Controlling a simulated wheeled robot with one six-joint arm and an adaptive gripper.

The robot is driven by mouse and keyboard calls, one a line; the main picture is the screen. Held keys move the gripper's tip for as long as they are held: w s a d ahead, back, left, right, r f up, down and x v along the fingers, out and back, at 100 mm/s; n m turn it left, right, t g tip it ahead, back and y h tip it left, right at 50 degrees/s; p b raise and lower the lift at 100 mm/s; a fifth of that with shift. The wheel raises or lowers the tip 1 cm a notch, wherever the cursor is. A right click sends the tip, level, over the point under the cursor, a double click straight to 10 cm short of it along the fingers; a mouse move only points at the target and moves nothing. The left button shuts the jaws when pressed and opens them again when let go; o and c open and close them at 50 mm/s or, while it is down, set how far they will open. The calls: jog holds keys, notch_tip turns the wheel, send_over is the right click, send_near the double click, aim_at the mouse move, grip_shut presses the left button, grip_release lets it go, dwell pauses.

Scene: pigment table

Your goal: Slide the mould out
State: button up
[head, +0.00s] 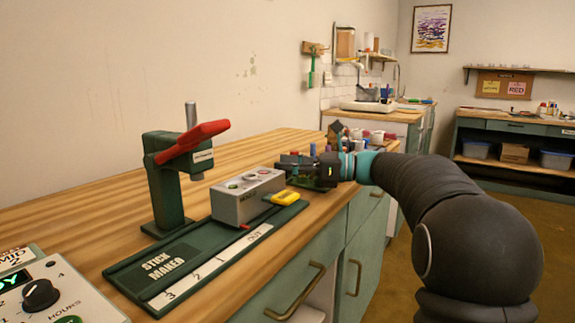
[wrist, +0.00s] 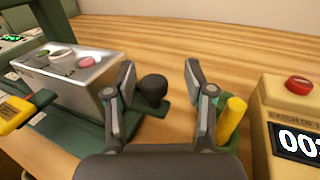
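The mould is a silver metal block (head: 247,197) with round coloured spots on top. It sits on the dark green track of the stick maker (head: 172,267), beside the numbers and the OUT mark. A yellow handle (head: 285,198) is at its side. In the wrist view the mould (wrist: 72,72) is left of my gripper, with the yellow handle (wrist: 14,114) at the edge. My gripper (wrist: 160,76) is open, apart from the mould, with a black round knob (wrist: 153,88) showing between its fingers. In the head view my gripper (head: 300,167) is just beyond the mould.
The press with a red lever (head: 193,142) stands behind the track. A yellow upright stick (wrist: 233,118) is close to my right finger. A cream box with a display (wrist: 300,135) and red button is farther right. A timer box (head: 55,295) is at front left.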

jog(key=shift+a, duration=0.1)
jog(key=v, duration=1.2)
